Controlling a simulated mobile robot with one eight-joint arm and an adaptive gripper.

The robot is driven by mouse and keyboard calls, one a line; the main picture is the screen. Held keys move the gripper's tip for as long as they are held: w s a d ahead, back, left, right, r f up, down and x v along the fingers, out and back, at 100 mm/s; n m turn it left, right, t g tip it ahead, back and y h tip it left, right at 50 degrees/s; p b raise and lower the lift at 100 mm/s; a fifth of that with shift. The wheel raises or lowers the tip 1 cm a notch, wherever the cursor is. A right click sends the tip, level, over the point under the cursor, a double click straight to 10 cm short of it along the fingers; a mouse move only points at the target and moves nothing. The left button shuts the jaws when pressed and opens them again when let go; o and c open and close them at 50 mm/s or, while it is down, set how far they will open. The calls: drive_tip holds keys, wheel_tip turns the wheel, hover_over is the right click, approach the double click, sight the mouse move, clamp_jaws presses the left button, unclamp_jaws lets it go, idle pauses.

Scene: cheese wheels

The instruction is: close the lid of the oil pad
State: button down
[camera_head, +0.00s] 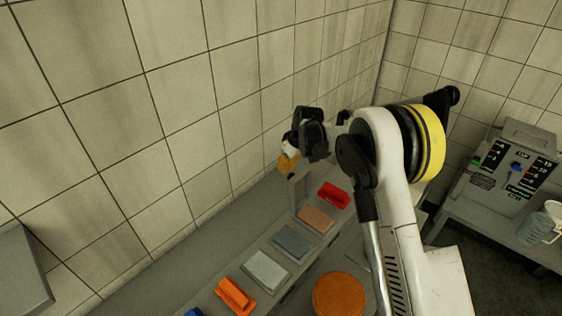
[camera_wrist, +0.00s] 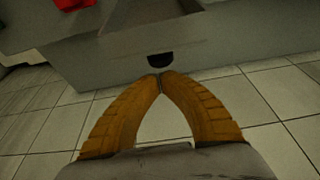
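My gripper (camera_head: 288,163) is up at the far end of the bench, near the tiled wall, with its orange fingers pointing down. In the wrist view the two ribbed fingers (camera_wrist: 160,77) come together at their tips with nothing seen between them. A dark rounded piece (camera_wrist: 160,61) on a grey edge shows just beyond the tips; I cannot tell whether they touch it. Several flat pads lie in a row on the bench, among them a tan one (camera_head: 315,218), a dark grey one (camera_head: 292,243) and a light grey one (camera_head: 266,271). I cannot tell which is the oil pad or how its lid stands.
A red block (camera_head: 334,195), also in the wrist view (camera_wrist: 75,4), and an orange block (camera_head: 235,296) lie in the row. An orange cheese wheel (camera_head: 339,295) is beside it. A control box (camera_head: 504,172) and a jug (camera_head: 541,223) stand at right. Tiled wall closes the left.

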drive_tip(key=shift+s+d, duration=0.2)
drive_tip(key=shift+d, duration=0.05)
drive_tip(key=shift+s+d, duration=0.1)
drive_tip(key=shift+d, duration=0.05)
